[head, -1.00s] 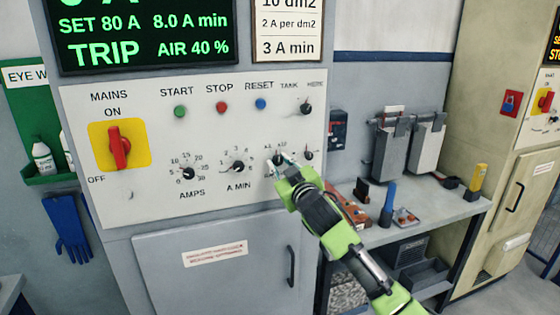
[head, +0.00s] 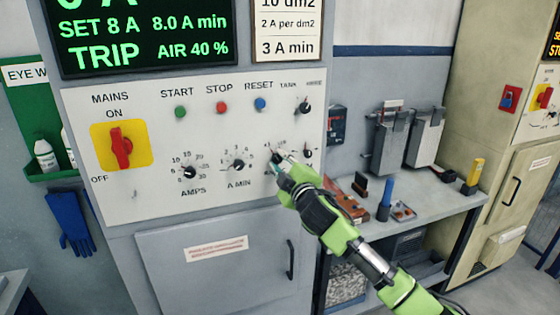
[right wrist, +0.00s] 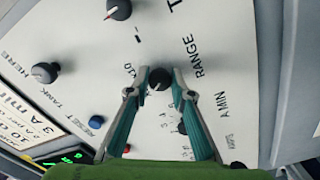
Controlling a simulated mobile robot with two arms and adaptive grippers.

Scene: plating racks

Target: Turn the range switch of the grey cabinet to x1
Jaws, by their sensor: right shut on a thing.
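The grey cabinet (head: 215,232) carries a pale control panel with a range switch (head: 276,153), a small black knob at its lower right. The knob also shows in the right wrist view (right wrist: 159,79), between the fingertips, near the RANGE lettering. My right gripper (head: 281,160) is shut on this knob, with a teal finger on each side in the right wrist view (right wrist: 160,73). In the head view the knob seems to lean toward the x1 mark at upper left. The marks are small and partly covered. The display (head: 145,35) reads SET 8 A and TRIP. My left gripper is out of view.
Other knobs sit close by: the A MIN knob (head: 238,165), the AMPS knob (head: 190,172) and the TANK/HERE knob (head: 304,105). The red mains switch (head: 121,147) is at the left. A bench (head: 425,212) with tools stands to the right.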

